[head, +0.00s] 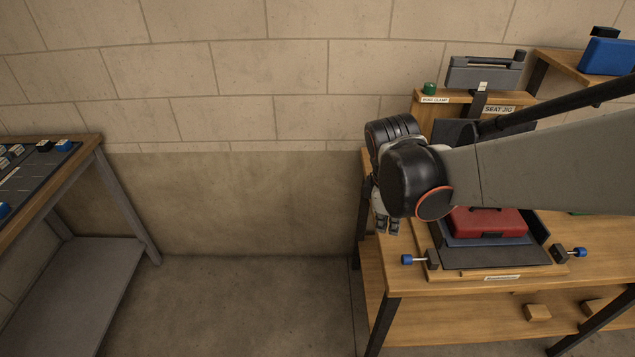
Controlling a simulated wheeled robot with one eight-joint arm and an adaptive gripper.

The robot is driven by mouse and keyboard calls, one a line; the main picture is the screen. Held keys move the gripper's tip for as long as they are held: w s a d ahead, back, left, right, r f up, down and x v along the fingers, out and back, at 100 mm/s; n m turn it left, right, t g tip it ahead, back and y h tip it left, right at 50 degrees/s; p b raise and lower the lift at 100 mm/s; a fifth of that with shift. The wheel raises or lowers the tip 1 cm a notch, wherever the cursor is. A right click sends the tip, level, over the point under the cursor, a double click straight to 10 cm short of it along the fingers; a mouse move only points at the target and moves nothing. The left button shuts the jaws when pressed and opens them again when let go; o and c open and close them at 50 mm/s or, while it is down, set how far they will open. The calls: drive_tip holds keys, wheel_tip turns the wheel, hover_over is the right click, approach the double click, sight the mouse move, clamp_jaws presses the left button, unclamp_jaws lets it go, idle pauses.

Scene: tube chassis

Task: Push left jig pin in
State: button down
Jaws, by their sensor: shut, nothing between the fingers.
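The left jig pin (407,259) has a blue knob on a thin metal rod. The rod runs right into a dark block at the left front of the seat jig (500,264), and a length of it shows between knob and block. The right jig pin (579,252) has a similar blue knob on the other side. A red seat part (488,221) lies in the jig, partly hidden by my arm. My gripper (388,228) is shut and empty, pointing down, behind and slightly left of the left pin's knob, apart from it in the picture.
The jig stands on a wooden workbench (425,300) with wood blocks on its lower shelf. Behind it are a green button (429,88) and a grey clamp bar (486,72). Another table (70,195) stands at far left. The floor between is clear.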

sight(410, 257)
drive_tip(key=d+f+n+b, duration=0.1)
drive_tip(key=f, duration=0.4)
drive_tip(key=w+f+n+g+b, duration=0.1)
drive_tip(key=f+n, duration=0.1)
drive_tip(key=f, duration=0.3)
drive_tip(key=w+d+f+n+h+b, duration=0.1)
drive_tip(key=f+b, duration=0.1)
drive_tip(key=f, duration=0.3)
drive_tip(key=shift+w+d+f+g, duration=0.1)
drive_tip(key=shift+d+f+g, duration=0.05)
drive_tip(key=shift+d+g, duration=0.2)
drive_tip(key=shift+d, duration=0.4)
drive_tip(key=d, duration=0.5)
drive_tip(key=shift+d, duration=0.1)
